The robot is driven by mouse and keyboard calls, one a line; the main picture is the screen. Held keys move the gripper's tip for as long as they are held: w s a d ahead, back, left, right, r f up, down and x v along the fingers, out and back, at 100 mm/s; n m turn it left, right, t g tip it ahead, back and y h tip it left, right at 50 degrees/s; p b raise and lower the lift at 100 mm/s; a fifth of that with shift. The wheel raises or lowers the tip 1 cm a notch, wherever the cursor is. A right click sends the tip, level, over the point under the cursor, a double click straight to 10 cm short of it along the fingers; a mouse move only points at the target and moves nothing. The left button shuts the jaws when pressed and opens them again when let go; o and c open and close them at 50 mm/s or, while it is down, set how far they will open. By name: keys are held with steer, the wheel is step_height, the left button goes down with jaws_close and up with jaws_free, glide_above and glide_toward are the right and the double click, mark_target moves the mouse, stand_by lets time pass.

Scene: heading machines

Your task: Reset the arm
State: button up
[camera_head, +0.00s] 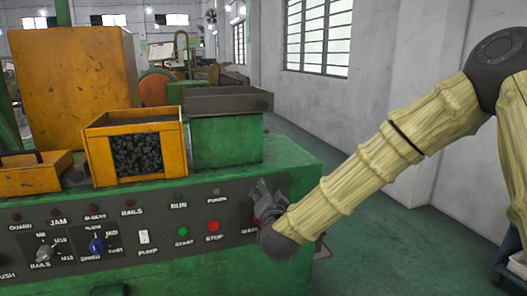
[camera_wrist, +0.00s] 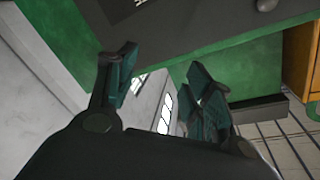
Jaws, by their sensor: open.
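My arm (camera_head: 370,165), in a pale yellow cover, reaches in from the right in the head view. Its dark end hangs in front of the right end of the control panel (camera_head: 130,245). My gripper (camera_head: 265,198) is partly hidden there behind the arm's end. In the wrist view my gripper (camera_wrist: 160,85) shows two teal-padded fingers spread apart with nothing between them. The panel and green machine edge lie beyond the fingers. I cannot tell whether the gripper touches the panel.
A yellow bin (camera_head: 97,158) of dark parts stands on the green machine (camera_head: 290,160). Open floor (camera_head: 385,235) lies at right.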

steer(key=s+d+f+n+g, duration=0.1)
steer(key=s+d+f+g, duration=0.2)
steer(key=s+f, duration=0.7)
steer(key=s+d+f+n+g, duration=0.2)
steer(key=s+d+f+g, duration=0.15)
steer(key=f, duration=1.15)
steer(key=s+d+f+n+g, duration=0.1)
steer(key=s+d+f+g, duration=0.15)
steer(key=s+f, duration=0.75)
steer(key=s+d+f+g, duration=0.2)
steer(key=s+d+f, duration=0.2)
steer(key=s, duration=0.5)
steer(key=s+d+f+n+g+h, duration=0.1)
steer(key=s+d+f+g, duration=0.2)
steer(key=s+f, duration=0.4)
steer(key=s+d+f+n+g+h, duration=0.1)
steer(key=s+d+f+g, duration=0.2)
steer(key=s, duration=0.8)
step_height(320, 180, down, 3)
steer(key=d, duration=0.2)
steer(key=shift+d+r, duration=0.2)
steer(key=shift+d, duration=0.15)
